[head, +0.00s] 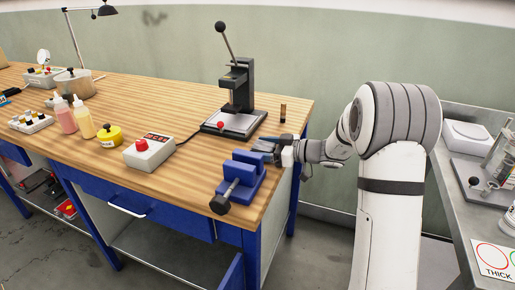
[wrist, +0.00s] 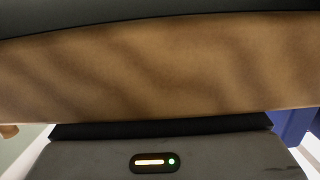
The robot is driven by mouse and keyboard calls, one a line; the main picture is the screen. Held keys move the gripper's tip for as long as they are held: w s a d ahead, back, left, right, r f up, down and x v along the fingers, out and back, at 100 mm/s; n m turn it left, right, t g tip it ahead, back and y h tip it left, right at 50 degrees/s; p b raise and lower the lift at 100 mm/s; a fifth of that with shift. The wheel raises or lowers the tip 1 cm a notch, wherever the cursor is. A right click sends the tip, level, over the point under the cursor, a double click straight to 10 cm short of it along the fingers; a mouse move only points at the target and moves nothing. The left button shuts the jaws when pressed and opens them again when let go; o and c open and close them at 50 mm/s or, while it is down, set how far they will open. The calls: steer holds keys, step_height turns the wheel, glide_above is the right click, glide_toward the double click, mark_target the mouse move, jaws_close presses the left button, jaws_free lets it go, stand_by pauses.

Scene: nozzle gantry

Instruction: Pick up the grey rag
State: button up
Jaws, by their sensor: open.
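I cannot make out a grey rag in either view. My gripper (head: 264,148) is at the right end of the wooden bench, just behind the blue vise in the head view. It is open, but its fingertips are small and partly hidden by the vise there. The wrist view is filled by a brown, wood-like surface (wrist: 160,65) very close to the camera, with a dark band across the top. A grey housing with small lights fills the bottom of that view. I cannot tell whether anything lies between the fingers.
The blue vise (head: 240,178) stands at the bench's front right corner, close to my gripper. A lever press (head: 237,95) stands behind. A control box with a red button (head: 149,152) and bottles are to the left. A grey side table (head: 456,199) is at right.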

steer(key=shift+c, duration=0.4)
steer(key=c, duration=1)
